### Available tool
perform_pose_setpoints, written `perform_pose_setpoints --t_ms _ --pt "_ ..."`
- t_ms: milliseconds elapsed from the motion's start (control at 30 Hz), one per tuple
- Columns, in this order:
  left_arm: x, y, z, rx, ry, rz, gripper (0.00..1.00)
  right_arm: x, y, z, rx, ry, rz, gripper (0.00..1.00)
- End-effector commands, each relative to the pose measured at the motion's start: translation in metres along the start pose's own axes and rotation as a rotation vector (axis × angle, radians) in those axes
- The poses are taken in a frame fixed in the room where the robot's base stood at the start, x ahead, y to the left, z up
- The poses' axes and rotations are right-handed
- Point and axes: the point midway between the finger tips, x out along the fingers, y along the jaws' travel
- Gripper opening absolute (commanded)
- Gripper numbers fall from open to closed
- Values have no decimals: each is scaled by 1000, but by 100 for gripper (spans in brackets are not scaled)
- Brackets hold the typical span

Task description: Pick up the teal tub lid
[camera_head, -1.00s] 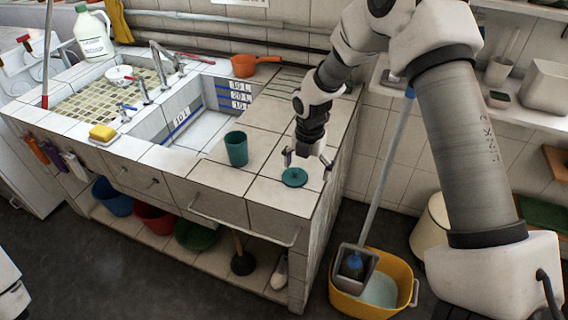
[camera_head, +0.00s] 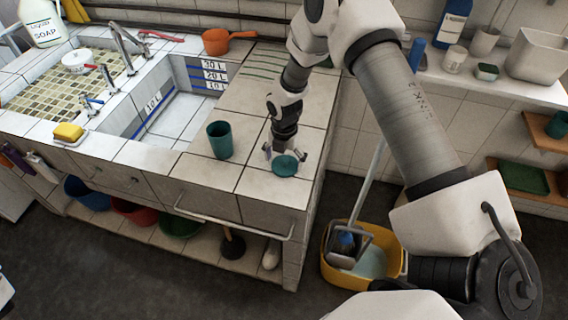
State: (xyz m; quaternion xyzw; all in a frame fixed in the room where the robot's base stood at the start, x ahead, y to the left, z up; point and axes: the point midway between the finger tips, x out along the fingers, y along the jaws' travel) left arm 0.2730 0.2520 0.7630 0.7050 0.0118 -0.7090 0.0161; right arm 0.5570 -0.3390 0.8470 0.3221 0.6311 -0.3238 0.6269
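The teal tub lid (camera_head: 285,166) is a round disc with a small knob, lying flat on the tiled counter near its front right corner. My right gripper (camera_head: 285,154) points down just behind and above the lid. Its two fingers are spread, one toward each side of the lid, with nothing between them. I cannot tell whether a fingertip touches the lid. A teal tub (camera_head: 220,141) stands upright on the counter to the left of the lid. My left gripper is out of view.
The sink basin (camera_head: 184,116) is left of the tub. An orange pan (camera_head: 215,42) is at the back, and a yellow sponge (camera_head: 68,131) is at left. A yellow mop bucket (camera_head: 345,274) stands on the floor beyond the counter's right edge. Counter around the lid is clear.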

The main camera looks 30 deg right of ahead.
Motion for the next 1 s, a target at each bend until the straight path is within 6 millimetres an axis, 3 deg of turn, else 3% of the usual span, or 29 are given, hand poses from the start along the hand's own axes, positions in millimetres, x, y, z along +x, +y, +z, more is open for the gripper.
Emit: perform_pose_setpoints --t_ms 33,200,667,1000 --pt "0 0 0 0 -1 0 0 -1 0 0 0 0 0 61" --pt "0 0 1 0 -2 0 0 -1 0 0 0 0 0 1" --pt "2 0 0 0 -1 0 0 -1 -1 -1 0 1 -1 0" --pt "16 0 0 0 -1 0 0 -35 1 -2 -1 -1 2 0"
